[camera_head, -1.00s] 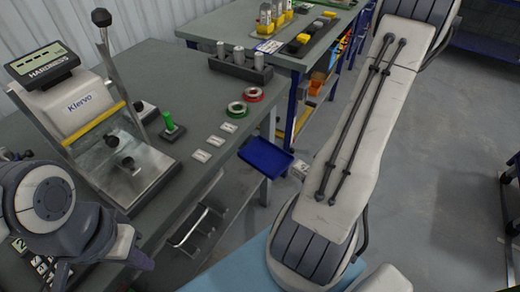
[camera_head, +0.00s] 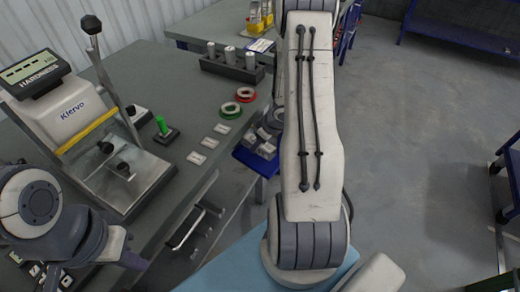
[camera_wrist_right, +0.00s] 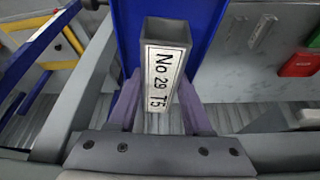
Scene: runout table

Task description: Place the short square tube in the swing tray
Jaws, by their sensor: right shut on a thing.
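The short square tube (camera_wrist_right: 166,66) is grey and hollow, with a white label reading "No 29 T5". In the right wrist view my right gripper (camera_wrist_right: 166,112) is shut on it, one finger on each side. The blue swing tray (camera_wrist_right: 212,45) lies behind and below the tube in that view; I cannot tell whether they touch. In the head view the tray (camera_head: 250,161) shows at the bench edge, with my right gripper (camera_head: 262,140) over it, partly hidden by my right arm. My left gripper (camera_head: 135,261) is at lower left; its jaw opening is unclear.
A hardness tester (camera_head: 90,125) stands on the grey bench (camera_head: 185,85). White labels, a green ring (camera_head: 230,111), a red ring (camera_head: 245,94) and a block of grey cylinders (camera_head: 232,68) lie near the tray. Open floor is at the right.

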